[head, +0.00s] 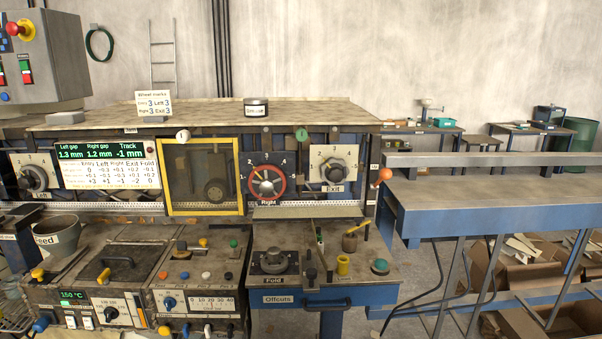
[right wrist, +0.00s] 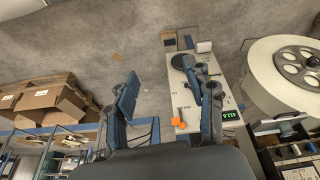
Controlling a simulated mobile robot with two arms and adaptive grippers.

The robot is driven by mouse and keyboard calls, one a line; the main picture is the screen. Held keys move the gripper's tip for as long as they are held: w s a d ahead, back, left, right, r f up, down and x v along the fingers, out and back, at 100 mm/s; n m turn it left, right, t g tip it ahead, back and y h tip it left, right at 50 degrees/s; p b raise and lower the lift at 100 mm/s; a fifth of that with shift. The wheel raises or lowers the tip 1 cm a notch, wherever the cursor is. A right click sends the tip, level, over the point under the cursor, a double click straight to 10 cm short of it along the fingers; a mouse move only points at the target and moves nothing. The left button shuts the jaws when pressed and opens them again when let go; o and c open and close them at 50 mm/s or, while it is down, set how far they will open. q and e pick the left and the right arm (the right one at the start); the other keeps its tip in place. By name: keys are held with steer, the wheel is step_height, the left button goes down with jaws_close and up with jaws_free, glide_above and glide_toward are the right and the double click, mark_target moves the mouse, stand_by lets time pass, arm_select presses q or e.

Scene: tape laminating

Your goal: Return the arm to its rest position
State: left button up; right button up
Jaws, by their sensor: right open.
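My right gripper (right wrist: 162,88) shows in the right wrist view. Neither arm nor gripper shows in the head view, and my left gripper is in no view. The laminating machine fills the left and middle of the head view, with its lit gap display (head: 108,163), yellow-framed window (head: 202,212), red-ringed Right dial (head: 267,182) and Exit dial (head: 333,171).
A blue-framed table (head: 480,203) stands right of the machine, with cardboard boxes (head: 497,268) beneath.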

steer(key=s+f+g+b, duration=0.1)
steer(key=s+f, duration=0.1)
steer(key=f, duration=1.2)
steer(key=s+f+b, duration=0.2)
steer(key=f, duration=1.2)
steer(key=s+d+f+g+b, duration=0.1)
steer(key=s+d+f+b, duration=0.1)
steer(key=s+f, duration=1.3)
steer(key=shift+d+f, duration=0.4)
steer(key=shift+d, duration=0.15)
